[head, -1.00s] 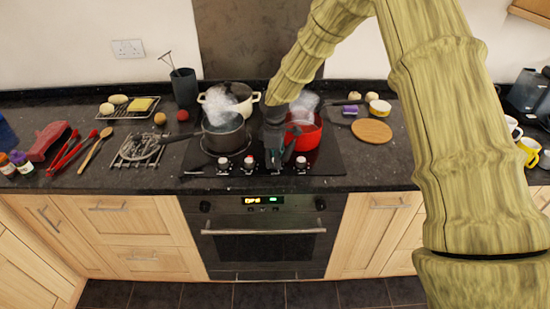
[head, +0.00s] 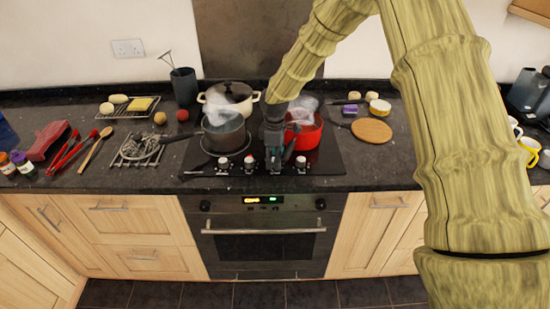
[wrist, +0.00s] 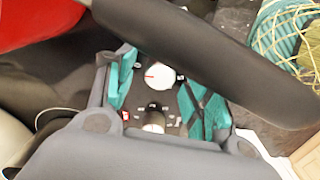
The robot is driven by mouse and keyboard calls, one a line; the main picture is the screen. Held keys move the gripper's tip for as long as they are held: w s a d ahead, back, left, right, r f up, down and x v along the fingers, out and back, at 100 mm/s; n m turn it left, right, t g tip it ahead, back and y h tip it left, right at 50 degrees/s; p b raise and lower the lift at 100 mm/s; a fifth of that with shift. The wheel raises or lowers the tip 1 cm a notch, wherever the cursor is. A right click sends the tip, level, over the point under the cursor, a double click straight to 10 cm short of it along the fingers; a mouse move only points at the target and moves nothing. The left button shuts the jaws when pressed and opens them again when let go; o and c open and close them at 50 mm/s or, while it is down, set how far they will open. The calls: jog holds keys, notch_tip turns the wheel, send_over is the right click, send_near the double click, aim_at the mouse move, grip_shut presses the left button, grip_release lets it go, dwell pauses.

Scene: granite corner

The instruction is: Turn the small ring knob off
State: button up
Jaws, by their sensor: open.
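The hob's control knobs stand in a row along its front edge; I cannot tell which is the small ring knob. In the head view my gripper (head: 275,163) points down over the middle of the row and hides part of it. In the wrist view my open gripper (wrist: 160,84) has teal fingers on either side of a white-topped knob (wrist: 158,76) with a red mark. I see a gap on both sides, with no clear contact. A second knob (wrist: 153,121) shows lower down, closer to the palm. An outer right knob (head: 301,163) is uncovered.
A red pan (head: 304,133) steams right beside my gripper; its dark handle (wrist: 215,50) crosses close to the fingers in the wrist view. A steaming grey saucepan (head: 224,134) stands left, a cream pot (head: 229,97) behind. The space before the oven (head: 264,240) is clear.

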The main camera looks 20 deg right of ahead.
notch_tip(320, 180, up, 12)
jog(key=shift+s+a+f, duration=0.15)
jog(key=shift+s+f, duration=0.05)
jog(key=shift+s, duration=0.05)
dwell(0.5)
